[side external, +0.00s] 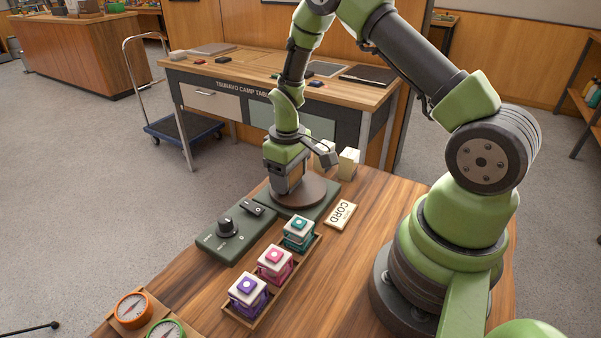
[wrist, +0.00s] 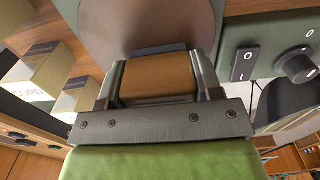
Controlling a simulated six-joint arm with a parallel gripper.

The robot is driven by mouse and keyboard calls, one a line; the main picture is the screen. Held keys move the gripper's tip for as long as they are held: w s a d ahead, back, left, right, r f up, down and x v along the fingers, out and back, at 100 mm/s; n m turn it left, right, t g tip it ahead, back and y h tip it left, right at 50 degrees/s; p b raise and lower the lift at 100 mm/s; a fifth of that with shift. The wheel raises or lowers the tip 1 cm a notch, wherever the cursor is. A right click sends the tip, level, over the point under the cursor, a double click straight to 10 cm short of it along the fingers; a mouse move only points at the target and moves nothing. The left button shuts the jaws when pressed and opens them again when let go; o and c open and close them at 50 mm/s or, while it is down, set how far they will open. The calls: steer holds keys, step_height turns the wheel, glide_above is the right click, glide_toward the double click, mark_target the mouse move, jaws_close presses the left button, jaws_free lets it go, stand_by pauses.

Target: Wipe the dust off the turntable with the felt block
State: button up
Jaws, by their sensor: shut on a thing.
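The turntable, a round brown disc (side external: 313,191), sits on a green base (side external: 328,205) on the wooden counter. It also fills the top middle of the wrist view (wrist: 150,22). My gripper (side external: 288,190) points down over the left part of the disc. In the wrist view my gripper (wrist: 160,72) is shut on the felt block (wrist: 158,78), a wooden block with a dark layer along its far edge. The block is at the disc; whether it touches the surface is hard to tell. I cannot make out dust on the visible disc.
The green control box has a dark knob (side external: 227,227) and a rocker switch (side external: 253,208), left of the disc. A wooden tray (side external: 238,318) holds three small coloured lanterns in front.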

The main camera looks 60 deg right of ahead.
steer(key=shift+w+a, duration=0.6)
steer(key=shift+w, duration=0.05)
steer(key=shift+w+a+r, duration=0.1)
steer(key=shift+r, duration=4.05)
